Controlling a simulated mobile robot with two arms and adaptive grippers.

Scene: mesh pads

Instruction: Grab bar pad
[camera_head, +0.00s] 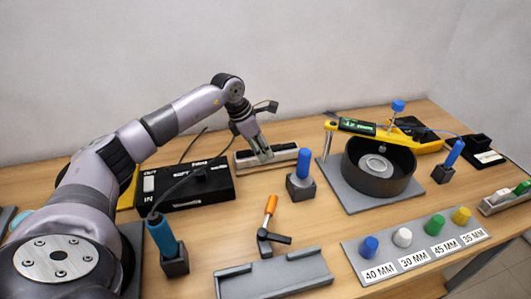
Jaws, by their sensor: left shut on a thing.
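My left arm reaches in from the left, and its gripper (262,153) points down at a narrow pale tray at the back middle of the table. The gripper is shut on the bar pad (284,149), a slim light-and-dark bar lying along this tray. The fingers hide part of the bar, and I cannot tell whether it is lifted off the tray. My right gripper is not in view.
A black control box (187,187) stands left of the tray. A blue-handled tool in a dark block (301,187) stands just in front. A round dark pot (379,168) under a yellow gauge is at right. A grey channel (273,276) and colour-knobbed size plate (416,246) lie in front.

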